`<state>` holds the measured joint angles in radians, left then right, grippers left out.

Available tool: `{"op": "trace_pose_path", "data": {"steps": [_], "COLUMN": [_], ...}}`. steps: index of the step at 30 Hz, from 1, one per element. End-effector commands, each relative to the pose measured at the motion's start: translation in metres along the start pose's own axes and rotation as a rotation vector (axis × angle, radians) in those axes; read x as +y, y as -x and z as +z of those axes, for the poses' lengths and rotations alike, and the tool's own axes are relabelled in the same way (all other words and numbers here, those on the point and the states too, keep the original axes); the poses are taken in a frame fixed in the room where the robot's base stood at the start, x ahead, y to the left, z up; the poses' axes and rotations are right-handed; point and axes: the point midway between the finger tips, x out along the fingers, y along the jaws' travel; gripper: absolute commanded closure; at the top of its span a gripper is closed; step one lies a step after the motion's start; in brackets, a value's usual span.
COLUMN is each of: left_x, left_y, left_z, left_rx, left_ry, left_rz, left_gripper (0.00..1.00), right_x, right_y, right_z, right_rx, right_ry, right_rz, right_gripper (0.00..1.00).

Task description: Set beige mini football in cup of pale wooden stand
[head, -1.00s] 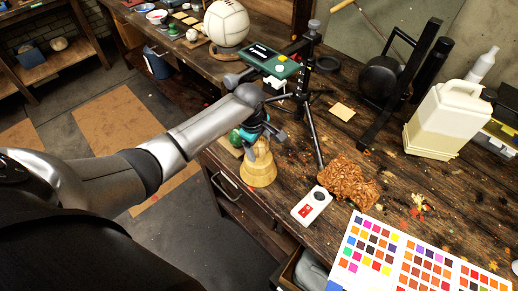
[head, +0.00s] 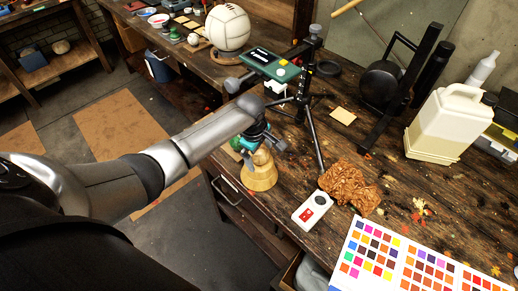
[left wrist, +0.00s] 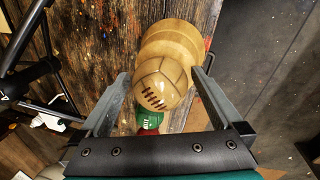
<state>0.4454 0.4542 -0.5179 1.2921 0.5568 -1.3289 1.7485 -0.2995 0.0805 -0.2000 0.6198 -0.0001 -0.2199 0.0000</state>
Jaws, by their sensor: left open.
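The beige mini football (head: 262,157), with dark laces, sits at the top of the pale wooden stand (head: 260,180) near the table's front edge. In the left wrist view, the ball (left wrist: 163,82) covers part of the tiered round stand (left wrist: 178,38), so the cup itself is hidden. My left gripper (head: 263,147) is above the stand, around the ball. In the left wrist view, its fingers (left wrist: 160,76) are open, one on each side of the ball, with a visible gap at each side. My right gripper is not in view.
A black tripod (head: 312,125) with a green device (head: 268,64) stands close beside my left gripper. A green object (head: 236,141) is just behind the gripper. A brown lumpy piece (head: 349,187), a white device (head: 314,210) and a colour chart (head: 400,262) lie to the right.

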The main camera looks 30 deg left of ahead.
Motion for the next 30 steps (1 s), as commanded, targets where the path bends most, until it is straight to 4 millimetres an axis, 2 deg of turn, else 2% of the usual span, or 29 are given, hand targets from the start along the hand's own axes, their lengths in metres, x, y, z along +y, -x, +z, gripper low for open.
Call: {"op": "trace_pose_path", "data": {"steps": [5,15,21,25,30], "left_x": [0.001,0.002,0.001,0.001,0.001], "left_y": [0.017,0.08,0.11,0.119,0.122], "left_z": [0.0,0.0,0.0,0.0,0.0], "left_rx": [0.0,0.0,-0.001,0.0,0.0], "left_ry": [0.0,0.0,-0.001,0.0,0.0], "left_rz": [0.003,0.003,0.001,0.0,0.0], "left_gripper": [0.0,0.0,0.0,0.0,0.0], "right_x": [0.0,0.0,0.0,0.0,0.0], "right_y": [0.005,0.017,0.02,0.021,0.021], "right_z": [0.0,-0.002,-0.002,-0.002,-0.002], "right_rx": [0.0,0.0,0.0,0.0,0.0], "right_ry": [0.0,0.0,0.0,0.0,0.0], "right_rz": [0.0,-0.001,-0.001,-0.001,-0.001], "right_gripper": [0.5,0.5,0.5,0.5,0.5]}}
